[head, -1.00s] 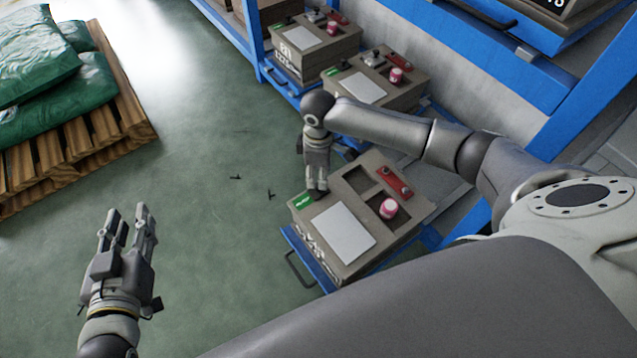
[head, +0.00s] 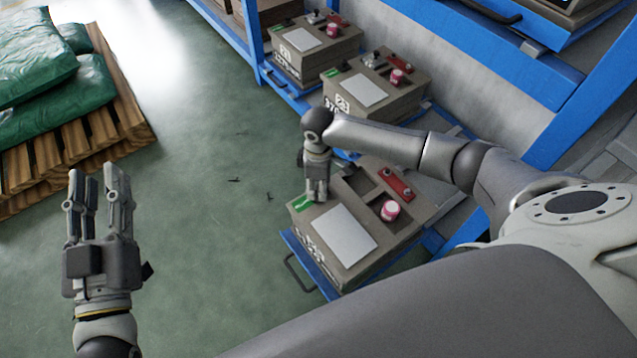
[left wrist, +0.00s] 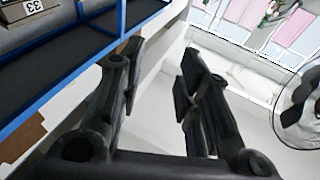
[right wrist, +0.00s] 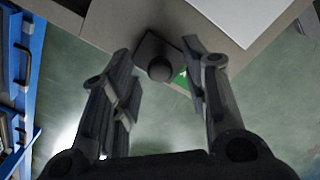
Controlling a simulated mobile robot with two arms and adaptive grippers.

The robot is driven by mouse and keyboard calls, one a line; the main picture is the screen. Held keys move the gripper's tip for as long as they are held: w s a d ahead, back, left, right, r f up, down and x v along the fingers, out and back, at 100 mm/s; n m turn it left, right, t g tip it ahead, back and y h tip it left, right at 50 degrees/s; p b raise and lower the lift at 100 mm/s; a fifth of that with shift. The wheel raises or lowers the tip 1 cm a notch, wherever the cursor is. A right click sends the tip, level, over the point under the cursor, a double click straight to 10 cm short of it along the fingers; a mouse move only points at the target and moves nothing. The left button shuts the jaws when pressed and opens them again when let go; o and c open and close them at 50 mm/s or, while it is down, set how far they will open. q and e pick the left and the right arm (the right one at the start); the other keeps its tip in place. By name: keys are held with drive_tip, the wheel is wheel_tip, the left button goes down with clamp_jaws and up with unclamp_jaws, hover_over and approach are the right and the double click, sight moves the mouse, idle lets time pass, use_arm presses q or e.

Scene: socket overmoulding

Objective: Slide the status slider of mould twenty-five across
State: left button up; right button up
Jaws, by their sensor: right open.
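The nearest mould (head: 372,251) is a grey-brown box on a blue shelf. Its front number is too unclear to read, so I cannot confirm it is twenty-five. A green status patch (head: 303,203) is at its left corner. My right gripper (head: 317,194) points down over that corner. In the right wrist view, a dark square slider with a round knob (right wrist: 160,69) lies between the open fingers, with green (right wrist: 182,79) showing beside it. I cannot tell whether a finger touches the knob. My left gripper (head: 97,180) is open and empty over the floor at left.
The mould's top carries a white plate (head: 344,235), a pink-and-white cylinder (head: 390,210) and a red bar (head: 398,183). Two similar moulds (head: 375,85) (head: 315,48) stand farther along the blue rack. Green sacks lie on a wooden pallet (head: 115,120) at left.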

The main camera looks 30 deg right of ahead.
clamp_jaws()
idle(0.3)
